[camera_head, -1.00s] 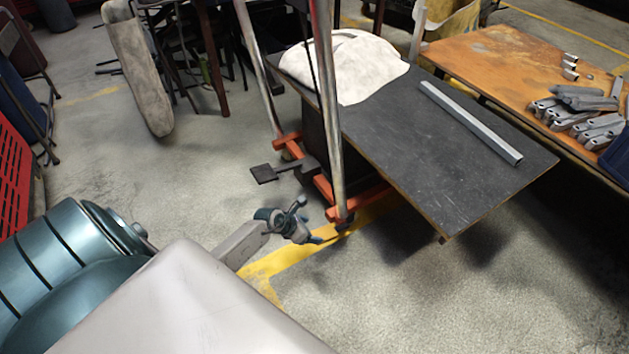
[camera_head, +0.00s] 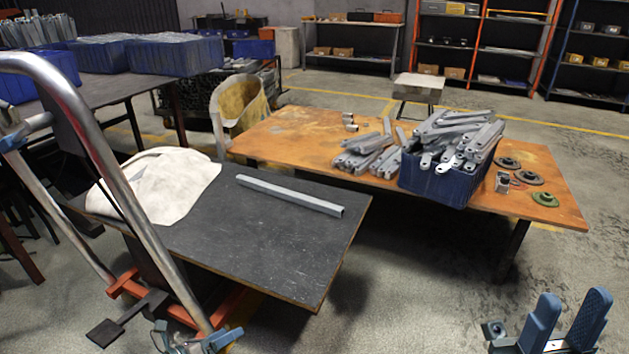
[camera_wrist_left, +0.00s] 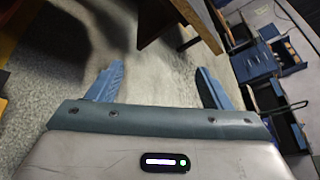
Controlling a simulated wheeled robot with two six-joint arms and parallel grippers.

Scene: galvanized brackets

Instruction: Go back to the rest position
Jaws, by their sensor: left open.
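My left gripper (camera_head: 193,338) shows at the bottom edge of the head view, low beside the metal tube frame. In the left wrist view its two blue fingers (camera_wrist_left: 158,80) stand wide apart with only bare floor between them. It is open and empty. My right gripper (camera_head: 572,298) is at the bottom right of the head view, over the floor in front of the orange table. Its blue fingers are apart with nothing between them. Most of both arms is out of view.
A dark-topped cart (camera_head: 268,238) carries a white cloth (camera_head: 160,185) and a grey metal bar (camera_head: 290,194). Its tube handle (camera_head: 100,160) rises at left. Behind, an orange table (camera_head: 290,140) holds a blue bin (camera_head: 435,185) of brackets. Floor (camera_head: 420,300) between the grippers is clear.

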